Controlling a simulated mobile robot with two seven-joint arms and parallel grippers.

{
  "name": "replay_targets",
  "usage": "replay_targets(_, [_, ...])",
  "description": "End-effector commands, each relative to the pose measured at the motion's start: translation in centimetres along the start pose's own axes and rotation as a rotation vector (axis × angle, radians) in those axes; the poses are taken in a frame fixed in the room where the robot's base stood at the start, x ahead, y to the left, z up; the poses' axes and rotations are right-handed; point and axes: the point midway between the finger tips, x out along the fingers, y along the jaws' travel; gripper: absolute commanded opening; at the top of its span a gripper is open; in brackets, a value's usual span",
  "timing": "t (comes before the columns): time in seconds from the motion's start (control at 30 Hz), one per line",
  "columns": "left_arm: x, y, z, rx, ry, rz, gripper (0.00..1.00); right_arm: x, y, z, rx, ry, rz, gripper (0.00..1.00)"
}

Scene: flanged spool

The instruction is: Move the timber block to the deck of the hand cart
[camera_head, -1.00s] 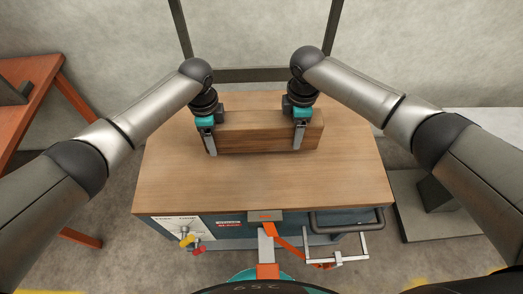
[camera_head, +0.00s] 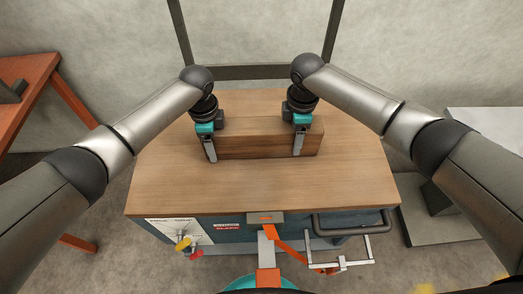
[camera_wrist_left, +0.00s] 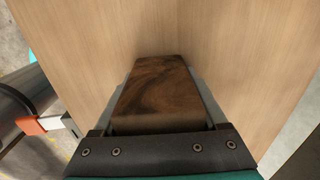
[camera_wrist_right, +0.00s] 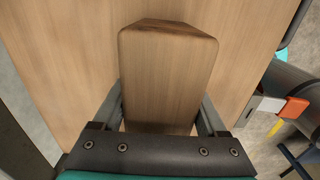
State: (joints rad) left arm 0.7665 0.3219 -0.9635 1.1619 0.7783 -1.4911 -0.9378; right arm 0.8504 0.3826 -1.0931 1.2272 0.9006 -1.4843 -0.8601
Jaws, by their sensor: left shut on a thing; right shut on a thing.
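The timber block (camera_head: 255,143) is a long brown wooden beam lying crosswise over the wooden bench top (camera_head: 260,190). My left gripper (camera_head: 211,156) is shut on its left end and my right gripper (camera_head: 298,151) on its right end. The left wrist view shows a dark-grained end of the block (camera_wrist_left: 165,95) between the fingers. The right wrist view shows a paler end (camera_wrist_right: 168,70) between the fingers. I cannot tell whether the block touches the bench top. I cannot identify the hand cart or its deck with certainty.
An orange table (camera_head: 30,75) stands at the left. A dark frame (camera_head: 265,72) rises behind the bench. A grey slab (camera_head: 425,225) lies at the right. The front bench top is clear.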

Motion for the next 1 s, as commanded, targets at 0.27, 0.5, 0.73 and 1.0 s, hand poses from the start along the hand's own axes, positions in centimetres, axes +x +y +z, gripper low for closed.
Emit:
replay_targets(0.27, [0.2, 0.0, 0.1, -0.001, -0.002, 0.001, 0.98, 0.1, 0.0, 0.0, 0.0, 0.0, 0.001, 0.98])
replay_targets(0.5, [0.1, 0.0, 0.0, 0.0, 0.0, 0.0, 1.0, 0.2, 0.0, 0.0, 0.0, 0.0, 0.0, 1.0])
replay_targets(0.73, [-1.8, -0.1, 0.0, 0.001, 0.001, -0.003, 1.0, 0.2, 0.0, 0.0, 0.0, 0.0, 0.0, 1.0])
replay_targets(1.0, [-7.5, -0.1, 0.0, 0.0, 0.0, -0.004, 1.0, 0.2, 0.0, 0.0, 0.0, 0.0, 0.0, 1.0])
